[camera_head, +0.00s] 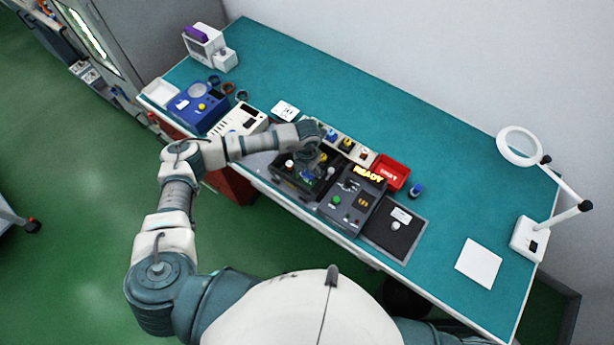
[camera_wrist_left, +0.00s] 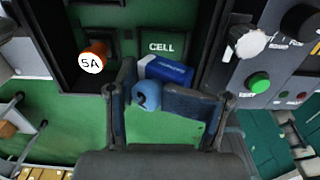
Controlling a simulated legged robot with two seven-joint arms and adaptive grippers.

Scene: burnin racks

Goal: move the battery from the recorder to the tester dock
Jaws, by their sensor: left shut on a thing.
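The battery (camera_wrist_left: 168,72) is a blue block with a white end, by the CELL label in the left wrist view. My left gripper (camera_wrist_left: 165,98) is shut on it; a round blue knob with a dark mark shows between the fingers, and the fingers hide part of the battery. In the head view my left gripper (camera_head: 312,166) is over the dark open recorder box (camera_head: 283,183). I cannot tell whether the battery is seated or slightly raised. The tester (camera_head: 348,208), a grey panel with a lit READY sign, stands just right of the recorder. My right gripper is out of view.
An orange fuse marked 5A (camera_wrist_left: 95,56) stands left of the battery. A red bin (camera_head: 390,172) and a row of small parts lie behind the recorder. A dark pad (camera_head: 390,238) lies right of the tester.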

